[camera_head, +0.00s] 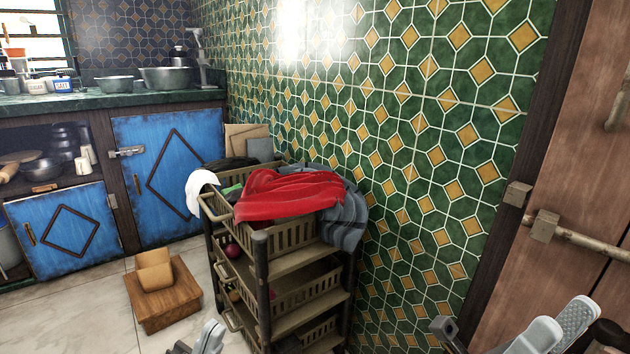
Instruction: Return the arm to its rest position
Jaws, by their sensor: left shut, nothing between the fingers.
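My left gripper (207,340) shows only in part at the bottom edge, in front of the wheeled-looking rack of baskets. It is shut, with nothing seen between its fingers. My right gripper (560,326) is at the lower right, cut off by the bottom edge, in front of the brown door. Two light grey parts of it show side by side; I cannot tell whether it is open. It holds nothing that I can see. No gas hotplate is in view.
A basket rack (262,290) with a red cloth (290,195) on top stands against the green tiled wall. A wooden step stool (165,305) is on the floor to its left. Blue cabinets (165,170) and a counter (110,99) are behind. A brown door (560,170) is at right.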

